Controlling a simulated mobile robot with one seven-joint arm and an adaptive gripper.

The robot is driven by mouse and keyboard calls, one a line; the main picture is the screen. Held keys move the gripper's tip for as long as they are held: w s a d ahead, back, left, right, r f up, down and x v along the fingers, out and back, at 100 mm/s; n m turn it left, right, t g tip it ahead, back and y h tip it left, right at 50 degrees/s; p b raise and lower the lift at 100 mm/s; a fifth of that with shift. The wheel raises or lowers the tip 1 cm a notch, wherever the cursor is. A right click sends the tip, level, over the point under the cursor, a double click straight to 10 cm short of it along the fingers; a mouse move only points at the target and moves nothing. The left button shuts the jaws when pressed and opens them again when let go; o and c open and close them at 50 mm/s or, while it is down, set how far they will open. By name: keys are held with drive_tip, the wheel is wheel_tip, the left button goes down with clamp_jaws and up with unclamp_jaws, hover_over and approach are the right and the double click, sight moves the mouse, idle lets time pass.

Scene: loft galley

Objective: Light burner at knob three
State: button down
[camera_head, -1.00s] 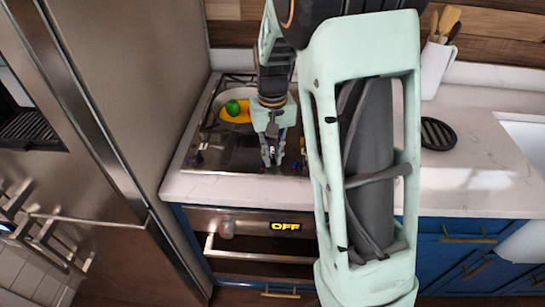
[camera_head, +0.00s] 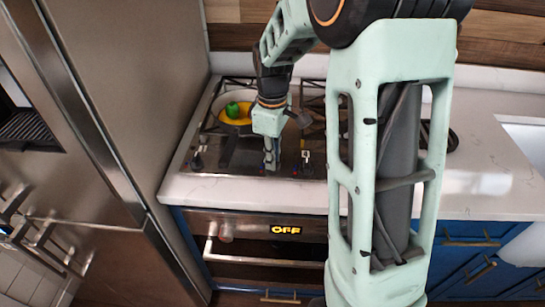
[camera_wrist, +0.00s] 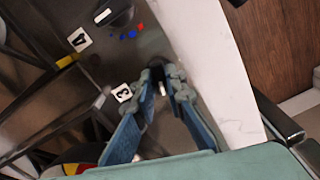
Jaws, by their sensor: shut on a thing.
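The stove's front strip carries dark knobs with numbered white tags. In the wrist view, the tag "3" (camera_wrist: 122,92) lies beside my gripper (camera_wrist: 168,82). Its fingertips are closed around knob three (camera_wrist: 163,88), which is mostly hidden; a white mark shows between the fingers. The knob by tag "4" (camera_wrist: 115,12) is dark with a white pointer and stands free, with red and blue dots near it. In the head view, my gripper (camera_head: 271,166) points down at the front of the cooktop (camera_head: 230,155). No flame is visible.
A pan with yellow and green food (camera_head: 236,112) sits on the back left of the cooktop. The oven display (camera_head: 286,230) reads OFF. A tall steel fridge (camera_head: 140,100) stands close on the left. White counter (camera_head: 490,180) lies to the right.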

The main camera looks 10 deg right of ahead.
drive_tip(key=n+p, duration=0.1)
drive_tip(key=n, duration=0.5)
drive_tip(key=shift+r+n, duration=0.1)
drive_tip(key=shift+n, duration=0.2)
idle(0.5)
drive_tip(key=c, duration=2)
unclamp_jaws()
drive_tip(key=shift+o, duration=0.2)
wheel_tip(320, 180, up, 12)
drive_tip(key=shift+p, duration=0.3)
